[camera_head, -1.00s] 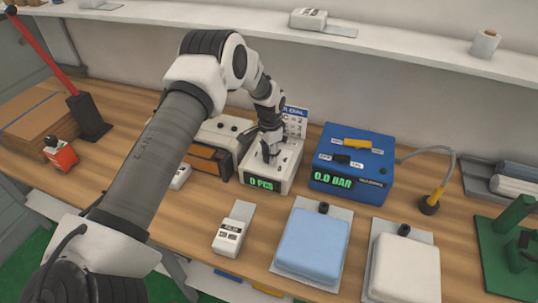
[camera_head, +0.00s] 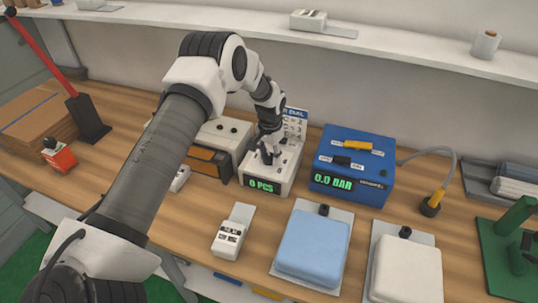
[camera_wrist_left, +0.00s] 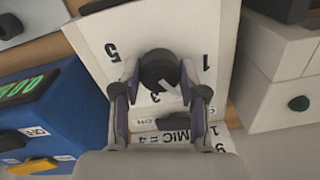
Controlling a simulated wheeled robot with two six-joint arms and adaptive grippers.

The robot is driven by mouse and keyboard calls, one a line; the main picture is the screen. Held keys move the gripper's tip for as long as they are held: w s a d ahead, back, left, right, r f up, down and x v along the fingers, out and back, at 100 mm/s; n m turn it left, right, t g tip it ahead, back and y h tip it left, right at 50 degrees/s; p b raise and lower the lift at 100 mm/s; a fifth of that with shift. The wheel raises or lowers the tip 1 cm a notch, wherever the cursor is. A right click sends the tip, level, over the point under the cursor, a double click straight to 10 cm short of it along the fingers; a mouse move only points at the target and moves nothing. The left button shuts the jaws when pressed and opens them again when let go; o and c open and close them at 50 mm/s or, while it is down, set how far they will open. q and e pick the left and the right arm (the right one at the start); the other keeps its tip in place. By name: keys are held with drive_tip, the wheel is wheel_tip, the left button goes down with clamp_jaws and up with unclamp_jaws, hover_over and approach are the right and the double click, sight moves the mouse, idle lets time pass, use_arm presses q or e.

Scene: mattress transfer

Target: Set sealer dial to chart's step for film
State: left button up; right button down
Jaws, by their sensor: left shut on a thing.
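The white sealer (camera_head: 287,183) stands mid-bench with a green "0 PCS" display. Its black round dial (camera_wrist_left: 158,68) shows in the left wrist view, with 5, 3 and 1 printed around it. A pale mark shows at the dial's lower right, near the 3; its exact setting is unclear. My left gripper (camera_head: 267,156) reaches down onto the sealer and is shut on the dial, one finger on each side in the wrist view (camera_wrist_left: 160,80). The chart (camera_head: 295,122) stands behind the sealer, mostly unreadable; "MIC = 4" shows on it in the wrist view. My right gripper is not visible.
A blue box (camera_head: 350,165) reading "0.0 BAR" stands close right of the sealer. A white labelled block (camera_head: 228,238), a blue pad (camera_head: 313,245) and a white pad (camera_head: 406,270) lie in front. A shelf (camera_head: 400,52) runs above.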

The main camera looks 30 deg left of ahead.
sight(270, 156)
use_arm(q)
drive_tip(key=shift+s+f, duration=0.25)
drive_tip(key=o, duration=1.1)
drive_tip(key=shift+w, duration=0.15)
drive_tip(key=shift+o, duration=0.2)
drive_tip(key=shift+r, duration=0.1)
wheel_tip(270, 156, up, 12)
drive_tip(key=shift+d, duration=0.2)
drive_tip(key=shift+w, duration=0.1)
